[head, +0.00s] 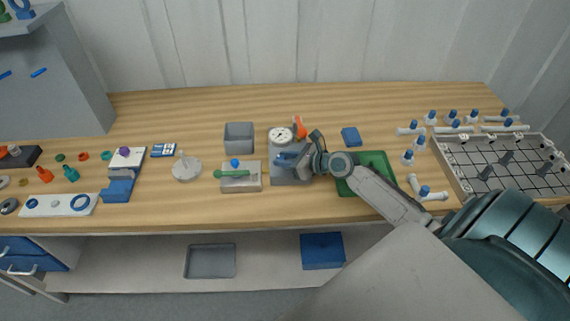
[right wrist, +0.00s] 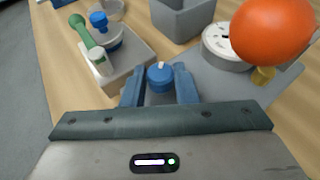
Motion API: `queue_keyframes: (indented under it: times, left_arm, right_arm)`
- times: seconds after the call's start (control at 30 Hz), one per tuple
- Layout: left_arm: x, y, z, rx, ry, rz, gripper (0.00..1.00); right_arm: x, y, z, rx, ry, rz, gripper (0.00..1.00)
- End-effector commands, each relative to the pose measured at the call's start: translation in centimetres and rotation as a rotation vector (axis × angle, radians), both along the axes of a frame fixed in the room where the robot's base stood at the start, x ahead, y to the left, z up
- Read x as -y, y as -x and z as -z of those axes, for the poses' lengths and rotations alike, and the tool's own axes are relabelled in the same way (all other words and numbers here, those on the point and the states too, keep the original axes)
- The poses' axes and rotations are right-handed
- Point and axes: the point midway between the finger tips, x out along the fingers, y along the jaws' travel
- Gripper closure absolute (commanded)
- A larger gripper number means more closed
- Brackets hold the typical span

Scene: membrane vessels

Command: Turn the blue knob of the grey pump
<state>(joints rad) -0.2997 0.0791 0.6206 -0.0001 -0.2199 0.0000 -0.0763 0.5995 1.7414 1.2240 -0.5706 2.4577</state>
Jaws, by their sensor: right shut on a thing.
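The grey pump (head: 290,177) stands on the wooden bench near the middle, with a round white gauge (head: 281,135) at its back. Its blue knob (right wrist: 160,76) has a small white mark and shows between my fingers in the right wrist view. My right gripper (head: 281,158) comes in from the right over the pump; in the right wrist view its blue fingers (right wrist: 159,88) are shut on the knob, one on each side. In the head view the gripper hides most of the knob. My left gripper is not in view.
An orange ball-shaped handle (right wrist: 272,30) rises close behind the pump. A grey block with a green lever (head: 232,174) stands left of it, a grey bin (head: 239,137) behind. A green tray (head: 376,160) lies to the right under my arm.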

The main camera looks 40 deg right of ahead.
Motion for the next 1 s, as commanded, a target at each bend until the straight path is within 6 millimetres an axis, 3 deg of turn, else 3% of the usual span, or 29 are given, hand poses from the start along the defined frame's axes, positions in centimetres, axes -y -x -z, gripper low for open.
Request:
queue_keyframes:
  times: [0.03, 0.3, 0.6, 1.0]
  left_arm:
    - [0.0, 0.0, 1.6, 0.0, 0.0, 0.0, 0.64]
    - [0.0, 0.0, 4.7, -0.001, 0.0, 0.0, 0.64]
    - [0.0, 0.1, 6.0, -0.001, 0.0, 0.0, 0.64]
    - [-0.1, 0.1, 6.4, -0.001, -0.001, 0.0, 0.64]
  right_arm:
    - [0.2, -0.1, 0.7, 0.002, 0.003, -0.033, 0.96]
    - [0.4, -0.3, 0.5, 0.002, 0.001, -0.241, 0.96]
    - [0.6, -0.5, 0.2, 0.001, -0.001, -0.43, 0.96]
    - [0.6, -0.5, 0.1, -0.002, 0.001, -0.523, 0.96]
